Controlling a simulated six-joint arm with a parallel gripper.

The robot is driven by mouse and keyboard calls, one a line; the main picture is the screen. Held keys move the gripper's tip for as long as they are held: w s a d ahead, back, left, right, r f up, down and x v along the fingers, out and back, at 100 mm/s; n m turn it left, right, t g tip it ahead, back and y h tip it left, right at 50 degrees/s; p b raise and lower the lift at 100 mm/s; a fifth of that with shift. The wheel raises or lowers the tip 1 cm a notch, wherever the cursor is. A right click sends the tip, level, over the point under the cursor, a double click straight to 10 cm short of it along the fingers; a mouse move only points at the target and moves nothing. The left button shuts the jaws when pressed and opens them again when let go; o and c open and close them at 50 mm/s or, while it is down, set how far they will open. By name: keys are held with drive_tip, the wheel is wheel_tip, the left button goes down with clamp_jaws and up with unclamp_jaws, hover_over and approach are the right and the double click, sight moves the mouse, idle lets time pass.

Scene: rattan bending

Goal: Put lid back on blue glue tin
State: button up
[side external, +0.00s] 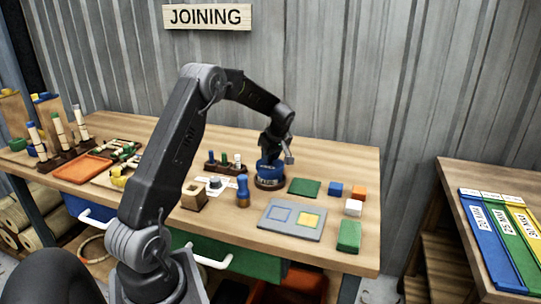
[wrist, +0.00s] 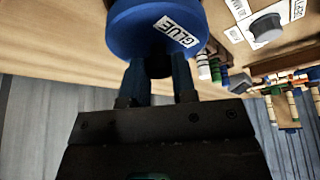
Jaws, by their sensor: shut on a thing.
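The blue glue tin (side external: 268,173) stands upright on a round dark base near the back middle of the bench, with a label on its side. My gripper (wrist: 159,68) is directly at the tin's top in the side view. In the wrist view its two fingers are closed around a dark knob under a round blue piece (wrist: 150,25) labelled GLUE. I take the held part to be the lid. Lid and tin overlap in both views, so I cannot tell whether the lid is seated or slightly raised.
A blue bottle-like peg (side external: 242,194), a wooden block with a hole (side external: 194,196) and a small rack of markers (side external: 225,168) stand to the left. A green pad (side external: 304,187), coloured blocks and a grey board (side external: 292,220) lie to the right and front.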

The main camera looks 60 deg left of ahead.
idle(0.4)
drive_tip(key=o, duration=1.5)
drive_tip(key=shift+c, duration=0.2)
drive_tip(key=shift+r, duration=0.15)
drive_tip(key=shift+r, duration=3.35)
clamp_jaws()
drive_tip(key=shift+f, duration=0.3)
